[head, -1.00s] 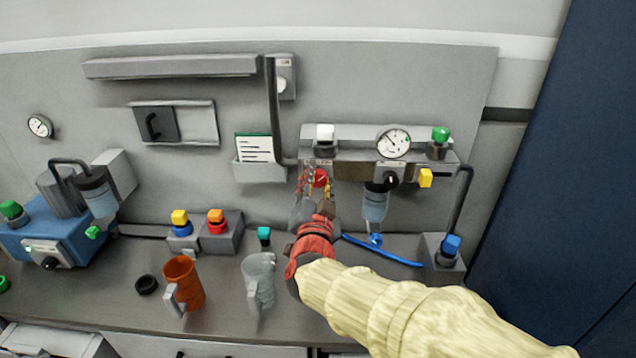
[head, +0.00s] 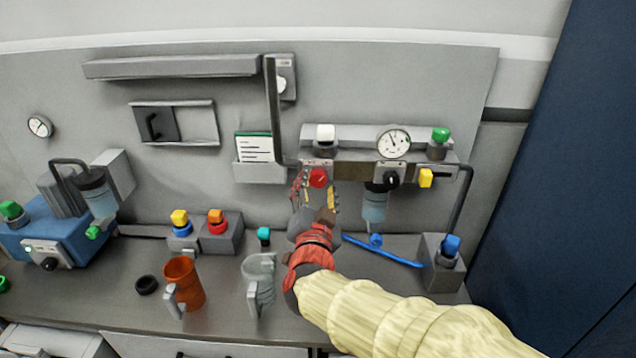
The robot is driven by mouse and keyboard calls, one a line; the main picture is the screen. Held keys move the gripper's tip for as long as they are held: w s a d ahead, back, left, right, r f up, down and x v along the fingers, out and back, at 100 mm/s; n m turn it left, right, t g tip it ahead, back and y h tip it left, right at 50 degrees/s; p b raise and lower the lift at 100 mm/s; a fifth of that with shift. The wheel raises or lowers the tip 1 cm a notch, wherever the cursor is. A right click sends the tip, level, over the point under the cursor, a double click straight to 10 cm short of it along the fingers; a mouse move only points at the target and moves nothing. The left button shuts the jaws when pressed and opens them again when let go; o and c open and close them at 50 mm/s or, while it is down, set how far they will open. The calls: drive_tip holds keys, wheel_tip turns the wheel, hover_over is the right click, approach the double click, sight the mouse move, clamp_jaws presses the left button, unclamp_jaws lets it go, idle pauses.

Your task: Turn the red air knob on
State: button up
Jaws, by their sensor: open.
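The red air knob (head: 318,177) sits on the front of the grey air unit on the back panel, below a white cap. A pale mark shows on its face. My gripper (head: 316,192) is open just below and in front of the knob, pointing up at the panel. Its fingers show at the left and right below the knob. I cannot tell whether either finger touches it.
A pressure gauge (head: 394,142), a black knob (head: 391,178) and a yellow knob (head: 426,178) sit right of the red knob. A document holder (head: 261,172) is at left. An orange mug (head: 185,282) and a grey mug (head: 259,280) stand on the bench.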

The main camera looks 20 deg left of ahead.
drive_tip(key=v, duration=1)
drive_tip(key=shift+a, duration=0.1)
drive_tip(key=s+a+f+n+g+y, duration=0.4)
drive_tip(key=s+a+f+n+g, duration=0.3)
drive_tip(key=f, duration=0.3)
drive_tip(key=s+d+f+n+g, duration=0.2)
drive_tip(key=s+d+f+g, duration=0.2)
drive_tip(key=s, duration=0.3)
drive_tip(key=s+d+r+m+h, duration=0.2)
drive_tip(key=d+h, duration=0.2)
drive_tip(key=d, duration=1.4)
drive_tip(key=s+d+r+m+h, duration=0.2)
drive_tip(key=s+d+h, duration=0.1)
drive_tip(key=d, duration=1.6)
drive_tip(key=shift+r+m+g+h, duration=0.2)
drive_tip(key=shift+m+g+h, duration=0.2)
drive_tip(key=shift+h, duration=0.3)
